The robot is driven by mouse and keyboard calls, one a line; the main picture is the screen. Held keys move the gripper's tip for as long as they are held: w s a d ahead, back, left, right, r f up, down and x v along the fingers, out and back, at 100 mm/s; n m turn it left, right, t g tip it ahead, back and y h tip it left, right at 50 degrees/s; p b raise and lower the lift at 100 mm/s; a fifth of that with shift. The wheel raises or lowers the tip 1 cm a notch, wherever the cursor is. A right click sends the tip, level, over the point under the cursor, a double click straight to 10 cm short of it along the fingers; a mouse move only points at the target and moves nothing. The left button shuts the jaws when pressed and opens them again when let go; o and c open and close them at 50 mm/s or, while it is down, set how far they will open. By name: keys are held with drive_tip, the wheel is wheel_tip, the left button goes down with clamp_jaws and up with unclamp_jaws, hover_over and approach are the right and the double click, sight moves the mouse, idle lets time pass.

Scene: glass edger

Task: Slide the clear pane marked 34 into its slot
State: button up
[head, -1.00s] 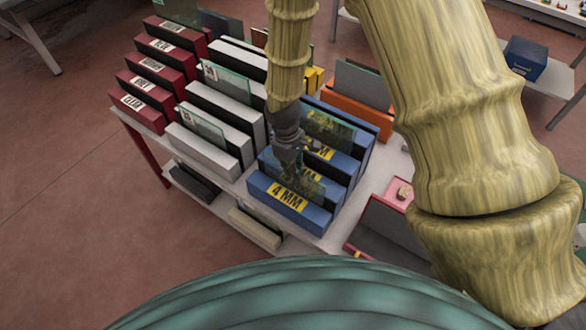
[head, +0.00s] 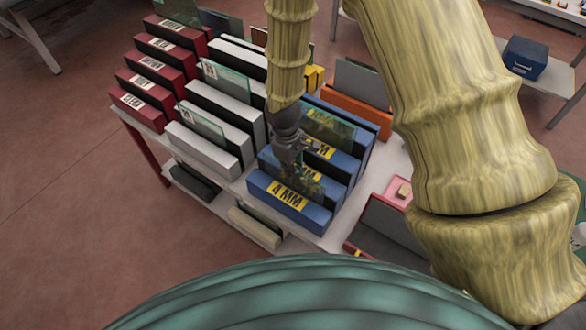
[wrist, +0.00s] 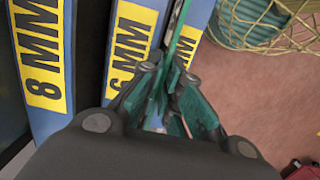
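A thin clear pane (head: 302,184) with a greenish tint stands upright at the slot behind the blue block labelled 4 MM (head: 288,196). In the wrist view its edge (wrist: 178,28) runs between the blue 6 MM block (wrist: 130,42) and another blue strip at its right. My gripper (head: 290,158) is over the blue blocks at the pane's upper edge. In the wrist view my gripper's fingers (wrist: 168,80) are close together, one on each side of the pane, and look shut on it. I cannot read a 34 on the pane. Its lower edge is hidden.
Another clear pane (head: 328,128) stands among the blue blocks behind. White blocks (head: 205,145) with panes and red labelled blocks (head: 140,108) stand to the left. An orange block (head: 350,112) is behind right. A pink-edged tray (head: 392,195) lies right of the blue blocks.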

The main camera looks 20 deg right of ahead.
drive_tip(key=o, duration=0.4)
drive_tip(key=shift+c, duration=0.2)
wheel_tip(320, 180, up, 12)
drive_tip(key=w, duration=0.1)
drive_tip(key=shift+a, duration=0.45)
idle(0.5)
